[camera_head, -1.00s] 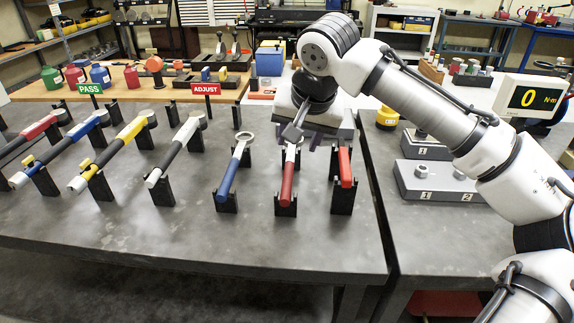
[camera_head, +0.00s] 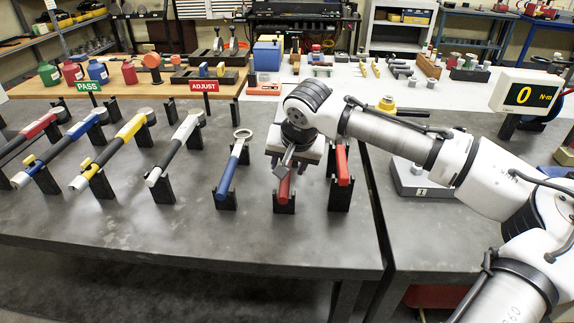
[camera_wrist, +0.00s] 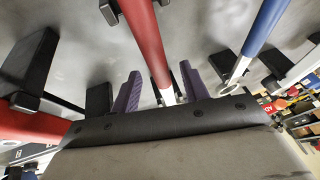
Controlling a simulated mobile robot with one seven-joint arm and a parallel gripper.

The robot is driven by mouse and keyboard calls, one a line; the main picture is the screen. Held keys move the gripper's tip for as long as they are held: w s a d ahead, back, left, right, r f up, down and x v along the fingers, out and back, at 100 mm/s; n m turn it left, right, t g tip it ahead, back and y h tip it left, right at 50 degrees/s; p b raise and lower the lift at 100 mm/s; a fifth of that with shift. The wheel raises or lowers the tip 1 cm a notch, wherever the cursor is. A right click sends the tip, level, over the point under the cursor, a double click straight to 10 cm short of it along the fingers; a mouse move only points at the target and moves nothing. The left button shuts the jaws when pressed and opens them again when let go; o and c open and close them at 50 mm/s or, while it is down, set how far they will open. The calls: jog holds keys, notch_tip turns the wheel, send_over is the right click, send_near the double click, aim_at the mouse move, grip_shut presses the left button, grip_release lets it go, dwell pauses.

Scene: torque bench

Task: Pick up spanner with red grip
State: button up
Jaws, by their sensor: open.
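The spanner with the red grip (camera_head: 284,188) lies tilted in a black stand, its far end hidden beneath my gripper (camera_head: 303,166). In the wrist view, its red grip (camera_wrist: 146,38) and a pale shank run between my two purple-padded fingers. My gripper (camera_wrist: 160,78) is open, with a finger on each side of the spanner and visible space beside it. I cannot tell how far above the spanner the fingers are.
A blue ring spanner (camera_head: 228,176) stands close on the left. Another red-handled tool (camera_head: 343,164) stands close on the right. Several torque wrenches, including a yellow one (camera_head: 116,144), rest farther left. The front of the grey bench (camera_head: 180,235) is clear.

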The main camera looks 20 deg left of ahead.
jog(key=shift+f, duration=0.2)
dwell(0.5)
jog(key=shift+c, duration=0.5)
grip_shut()
